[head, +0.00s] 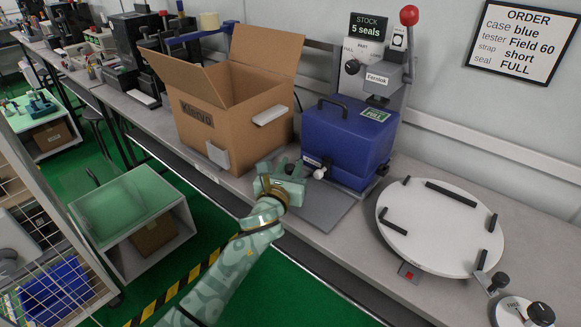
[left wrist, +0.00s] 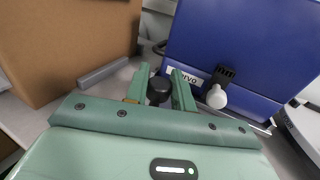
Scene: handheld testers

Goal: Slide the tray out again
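The blue case (head: 340,140) stands upright under the grey press marked Fernlok (head: 378,82), its black handle up and a green FULL label on top. The case also shows in the left wrist view (left wrist: 240,50), with a white seal knob (left wrist: 216,97) on a black strap at its front. A flat grey plate (head: 325,208) lies in front of the case. My left gripper (head: 285,168) is low in front of the case's left side. In the left wrist view its fingers are closed on both sides of a black knob (left wrist: 158,92). My right gripper is out of view.
An open cardboard box (head: 225,125) stands left of the case, close to my left gripper. A white round turntable (head: 440,228) with black stops lies to the right. The bench's front edge runs below my gripper. An order board (head: 515,40) hangs on the wall.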

